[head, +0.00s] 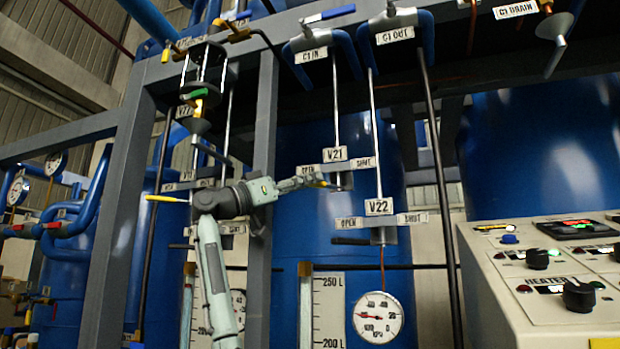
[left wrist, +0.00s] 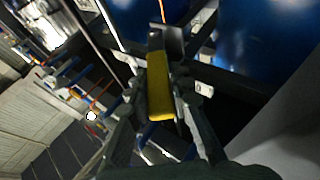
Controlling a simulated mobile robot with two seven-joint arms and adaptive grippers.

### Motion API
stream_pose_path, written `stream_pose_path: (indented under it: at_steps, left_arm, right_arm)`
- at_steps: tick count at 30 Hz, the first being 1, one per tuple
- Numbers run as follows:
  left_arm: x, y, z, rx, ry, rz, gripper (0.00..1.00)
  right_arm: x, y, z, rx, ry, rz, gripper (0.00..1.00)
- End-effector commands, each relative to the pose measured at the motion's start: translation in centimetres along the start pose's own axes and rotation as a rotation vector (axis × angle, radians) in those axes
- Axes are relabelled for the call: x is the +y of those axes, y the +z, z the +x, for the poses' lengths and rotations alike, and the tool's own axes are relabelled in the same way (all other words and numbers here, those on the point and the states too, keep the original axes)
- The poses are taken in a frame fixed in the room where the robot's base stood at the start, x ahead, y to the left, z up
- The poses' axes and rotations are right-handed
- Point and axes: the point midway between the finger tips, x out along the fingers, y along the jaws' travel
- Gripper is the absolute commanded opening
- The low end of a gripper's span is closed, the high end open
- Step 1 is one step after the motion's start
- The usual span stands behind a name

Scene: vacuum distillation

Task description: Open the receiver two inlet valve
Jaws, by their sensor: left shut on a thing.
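The valve tagged V21 (head: 334,154) has a plate with OPEN on the left and SHUT on the right, and hangs on a thin rod in front of a blue tank. My left gripper (head: 314,181) is just below the OPEN end of this plate, its jaws shut on a yellow lever handle. In the left wrist view the yellow handle (left wrist: 160,88) lies lengthwise between the two fingers (left wrist: 162,90). The handle points left, towards the OPEN side. The fingers partly hide it. My right gripper is not in view.
The valve tagged V22 (head: 378,207), with its own OPEN and SHUT plate, hangs lower right. A round gauge (head: 378,317) and level scales stand below. A grey frame post (head: 262,200) rises close behind my left arm. A control panel (head: 540,270) stands at right.

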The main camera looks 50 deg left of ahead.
Motion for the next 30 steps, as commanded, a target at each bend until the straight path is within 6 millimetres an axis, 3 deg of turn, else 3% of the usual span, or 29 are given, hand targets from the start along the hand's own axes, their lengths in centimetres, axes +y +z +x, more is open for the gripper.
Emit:
stream_pose_path:
  at_steps: [15,16,20,30]
  left_arm:
    - [-0.17,0.14,0.04,-0.003,0.014,-0.007,0.0]
    - [-0.17,0.14,0.04,-0.003,0.014,-0.007,0.24]
    - [-0.15,0.11,0.04,-0.002,0.015,-0.007,0.4]
    - [-0.15,0.04,-0.21,-0.001,0.014,-0.006,0.41]
  right_arm:
    - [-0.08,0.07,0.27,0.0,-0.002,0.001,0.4]
    - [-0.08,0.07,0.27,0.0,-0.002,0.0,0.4]
    - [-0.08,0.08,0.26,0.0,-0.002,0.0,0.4]
    - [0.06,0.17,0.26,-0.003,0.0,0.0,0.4]
